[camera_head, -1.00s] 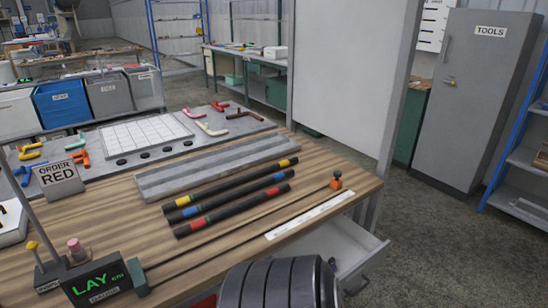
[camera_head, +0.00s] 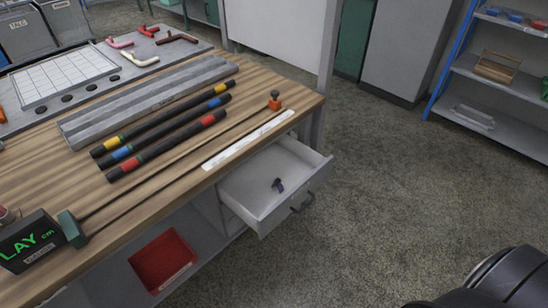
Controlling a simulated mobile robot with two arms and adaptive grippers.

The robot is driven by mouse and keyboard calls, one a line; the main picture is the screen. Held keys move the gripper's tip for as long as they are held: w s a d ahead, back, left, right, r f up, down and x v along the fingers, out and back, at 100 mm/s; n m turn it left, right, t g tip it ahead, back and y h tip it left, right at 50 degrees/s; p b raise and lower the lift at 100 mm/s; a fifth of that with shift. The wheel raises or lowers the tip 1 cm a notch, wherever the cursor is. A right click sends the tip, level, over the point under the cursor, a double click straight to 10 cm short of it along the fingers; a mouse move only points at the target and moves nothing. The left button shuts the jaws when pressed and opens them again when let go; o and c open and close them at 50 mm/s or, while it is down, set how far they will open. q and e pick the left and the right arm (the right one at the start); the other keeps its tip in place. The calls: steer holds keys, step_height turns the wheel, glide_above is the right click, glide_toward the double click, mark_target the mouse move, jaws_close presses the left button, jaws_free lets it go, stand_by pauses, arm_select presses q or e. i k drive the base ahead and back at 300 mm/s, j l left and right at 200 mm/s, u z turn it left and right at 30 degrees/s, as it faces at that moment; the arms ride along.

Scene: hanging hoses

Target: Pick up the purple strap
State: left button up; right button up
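A small dark purple item (camera_head: 278,185), which looks like the purple strap, lies inside the open drawer (camera_head: 247,209) under the workbench. It is small in the picture, so its exact shape is hard to tell. A rounded black part of my own body shows at the bottom right corner. Neither of my grippers can be seen in the head view.
The wooden bench (camera_head: 258,80) carries several black hoses (camera_head: 168,145) with coloured bands, a grey grooved block (camera_head: 150,100) and a white ruler (camera_head: 247,140). A red bin (camera_head: 163,262) sits on the shelf below. The floor (camera_head: 390,190) right of the drawer is clear.

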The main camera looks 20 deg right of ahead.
mark_target(277, 183)
steer(key=z, duration=0.75)
